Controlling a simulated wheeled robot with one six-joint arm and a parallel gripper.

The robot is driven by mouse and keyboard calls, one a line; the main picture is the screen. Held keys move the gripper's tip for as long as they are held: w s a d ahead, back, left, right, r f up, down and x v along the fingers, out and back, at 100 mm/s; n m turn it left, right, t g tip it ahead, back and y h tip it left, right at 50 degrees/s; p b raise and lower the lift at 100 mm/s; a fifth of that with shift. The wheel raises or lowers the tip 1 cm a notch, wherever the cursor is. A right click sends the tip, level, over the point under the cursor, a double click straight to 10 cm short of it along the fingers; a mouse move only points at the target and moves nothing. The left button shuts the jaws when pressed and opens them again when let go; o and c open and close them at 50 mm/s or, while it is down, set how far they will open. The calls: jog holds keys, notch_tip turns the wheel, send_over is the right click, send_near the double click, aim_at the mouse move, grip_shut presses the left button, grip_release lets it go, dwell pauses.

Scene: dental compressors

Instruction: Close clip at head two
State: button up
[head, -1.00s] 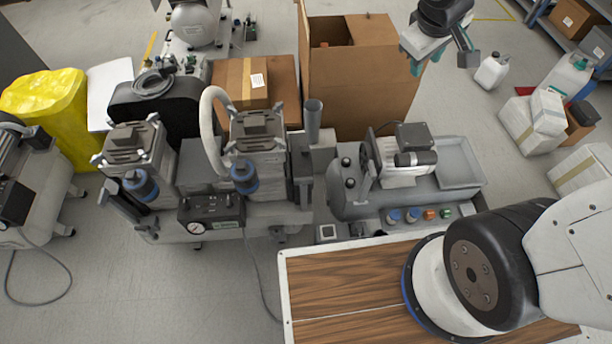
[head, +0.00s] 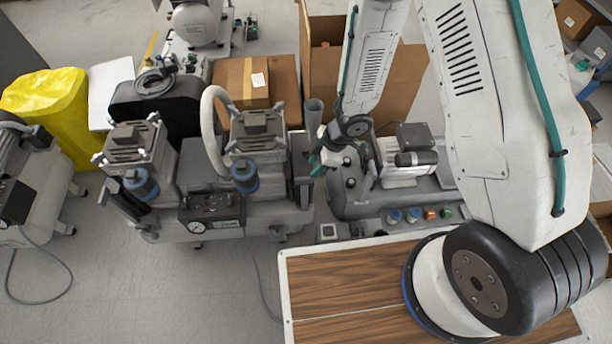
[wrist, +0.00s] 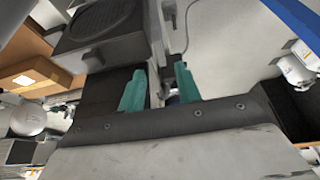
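A twin-head compressor stands left of centre in the head view, with a left head (head: 135,148) and a right head (head: 257,138). Which is head two is not marked. A dark upright part (head: 301,170) stands at the right head's right side; I cannot tell whether it is the clip. My gripper (head: 318,160) is just right of that part. In the wrist view the teal fingertips (wrist: 160,90) are apart, beside a dark block with a round grille (wrist: 103,22). A narrow part shows between them; contact is unclear. The clip's state is not clear.
A grey upright tube (head: 313,112) stands close behind my gripper. A second compressor with a motor (head: 408,160) is to the right. A hose (head: 212,105) arches beside the right head. Cardboard boxes (head: 255,82) stand behind. A wood-topped surface (head: 340,285) is in front.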

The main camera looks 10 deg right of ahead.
aim_at(305, 178)
jog(key=x, duration=0.7)
jog(key=shift+f, duration=0.2)
grip_shut()
